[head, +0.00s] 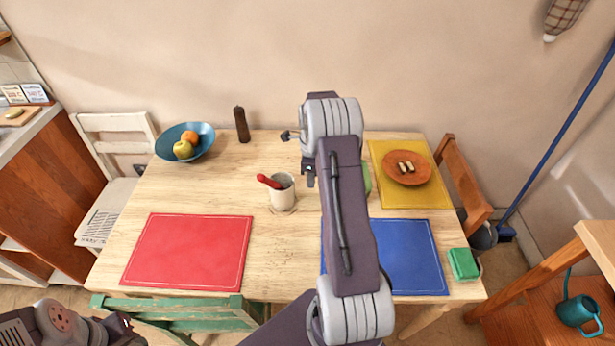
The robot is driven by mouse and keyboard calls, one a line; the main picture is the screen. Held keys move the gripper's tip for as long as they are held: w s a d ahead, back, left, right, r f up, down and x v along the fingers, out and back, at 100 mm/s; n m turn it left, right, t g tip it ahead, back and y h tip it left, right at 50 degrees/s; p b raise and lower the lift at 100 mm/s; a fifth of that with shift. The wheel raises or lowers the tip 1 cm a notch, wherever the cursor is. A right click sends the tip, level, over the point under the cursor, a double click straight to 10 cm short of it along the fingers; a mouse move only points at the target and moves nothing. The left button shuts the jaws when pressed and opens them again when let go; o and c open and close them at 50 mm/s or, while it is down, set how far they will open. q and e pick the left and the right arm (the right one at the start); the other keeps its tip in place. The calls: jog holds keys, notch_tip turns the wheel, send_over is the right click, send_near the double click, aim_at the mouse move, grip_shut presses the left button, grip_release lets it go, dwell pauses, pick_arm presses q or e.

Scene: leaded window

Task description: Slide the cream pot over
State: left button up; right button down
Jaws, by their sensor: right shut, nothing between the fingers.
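The cream pot (283,196) stands upright near the middle of the wooden table, with a red-handled utensil (268,181) leaning out of its top. A pale round rim shows at its foot. My right arm reaches up across the table, and its gripper (309,175) is shut and empty just right of the pot, with a small gap showing in the picture. Part of my left arm shows at the lower left, with a dark end (124,325) near the table's front; its fingers cannot be made out.
A red mat (189,252) lies left and a blue mat (412,257) right. A blue fruit bowl (203,143) and pepper mill (242,125) stand behind. A yellow mat (429,198) holds a brown plate (421,172). A green object (367,178) is mostly hidden by my arm.

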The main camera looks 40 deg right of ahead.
aim_at(282, 192)
jog(key=f, duration=0.5)
jog(key=shift+s+a+f, duration=0.2)
jog(key=shift+s+a, duration=0.05)
jog(key=shift+w+a+p, duration=0.35)
jog(key=shift+w+a, duration=1)
jog(key=shift+w, duration=0.2)
